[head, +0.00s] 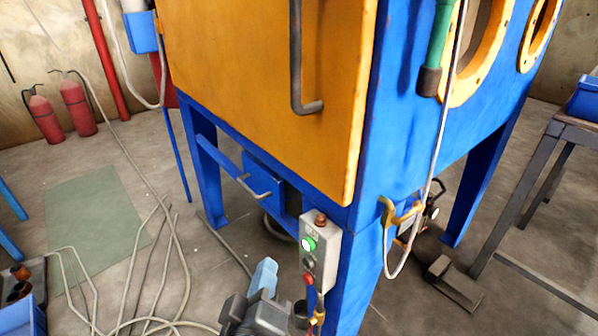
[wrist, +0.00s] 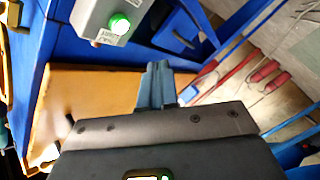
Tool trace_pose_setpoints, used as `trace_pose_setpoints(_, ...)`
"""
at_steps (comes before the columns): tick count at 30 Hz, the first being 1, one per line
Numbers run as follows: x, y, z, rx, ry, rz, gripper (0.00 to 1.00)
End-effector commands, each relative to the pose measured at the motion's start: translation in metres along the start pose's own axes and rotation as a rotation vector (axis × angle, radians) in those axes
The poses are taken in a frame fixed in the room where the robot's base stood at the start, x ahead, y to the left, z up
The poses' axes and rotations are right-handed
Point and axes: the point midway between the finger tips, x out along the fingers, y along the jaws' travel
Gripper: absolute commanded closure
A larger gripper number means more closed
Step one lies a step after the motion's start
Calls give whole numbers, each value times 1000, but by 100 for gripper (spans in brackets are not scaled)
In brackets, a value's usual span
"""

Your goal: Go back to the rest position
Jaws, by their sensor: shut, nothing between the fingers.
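My gripper (head: 265,277) is at the bottom middle of the head view, just left of the grey control box (head: 320,242). Its two blue-grey fingers are together, with nothing between them. They also show in the wrist view (wrist: 158,75), pointing up the picture. The control box has a lit green button (head: 308,243) and a red one above it, and it is mounted by the front leg of the blue and orange blasting cabinet (head: 270,60). In the wrist view the green button (wrist: 120,24) is lit at the top left, apart from the fingers.
Hoses (head: 165,250) lie on the floor at left by a green mat (head: 95,215). Fire extinguishers (head: 75,105) stand by the back wall. A foot pedal (head: 455,282) lies at right near a metal table (head: 570,130). A blue bin (head: 22,318) is at bottom left.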

Motion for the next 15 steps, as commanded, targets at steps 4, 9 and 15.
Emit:
trace_pose_setpoints(4, -4, -4, 21, 2, -14, -40, 100)
trace_pose_setpoints(9, -27, -14, 88, 33, -54, -179, 100)
trace_pose_setpoints(15, -78, -12, 165, 136, -95, -344, 100)
